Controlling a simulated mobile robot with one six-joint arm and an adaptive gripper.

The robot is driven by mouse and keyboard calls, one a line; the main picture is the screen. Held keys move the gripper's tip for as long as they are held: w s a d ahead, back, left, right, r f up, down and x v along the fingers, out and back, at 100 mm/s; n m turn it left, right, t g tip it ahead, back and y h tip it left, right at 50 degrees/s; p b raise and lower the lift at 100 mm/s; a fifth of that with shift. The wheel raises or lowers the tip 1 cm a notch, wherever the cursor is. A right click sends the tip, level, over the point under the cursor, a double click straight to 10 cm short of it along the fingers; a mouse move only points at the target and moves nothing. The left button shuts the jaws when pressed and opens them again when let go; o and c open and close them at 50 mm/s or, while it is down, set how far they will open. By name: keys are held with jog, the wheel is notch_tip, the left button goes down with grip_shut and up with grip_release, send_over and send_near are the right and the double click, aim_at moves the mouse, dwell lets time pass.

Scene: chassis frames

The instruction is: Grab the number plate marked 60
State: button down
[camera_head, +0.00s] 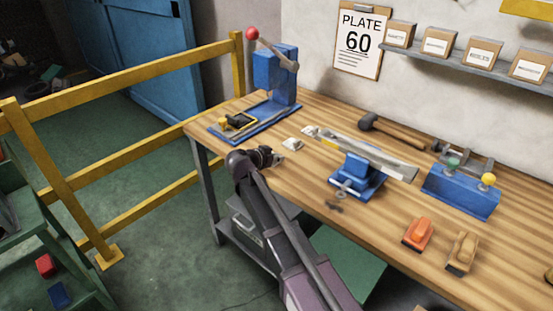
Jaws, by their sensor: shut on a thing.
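My gripper (274,159) is low over the front left edge of the workbench. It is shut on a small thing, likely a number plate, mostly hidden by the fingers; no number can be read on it. A small pale plate (293,143) lies on the bench just beyond the gripper, and another small pale piece (309,130) lies behind it. Their markings are too small to read. A clipboard sheet (357,42) on the wall reads "PLATE 60".
A yellow railing (130,80) stands left.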

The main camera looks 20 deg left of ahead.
jog(key=shift+r, duration=0.2)
notch_tip(320, 180, up, 4)
jog(key=p, duration=0.4)
jog(key=shift+f, duration=0.1)
jog(key=s+a, duration=0.2)
jog(key=s, duration=1.4)
jog(key=shift+r+p, duration=0.4)
jog(key=shift+p, duration=0.05)
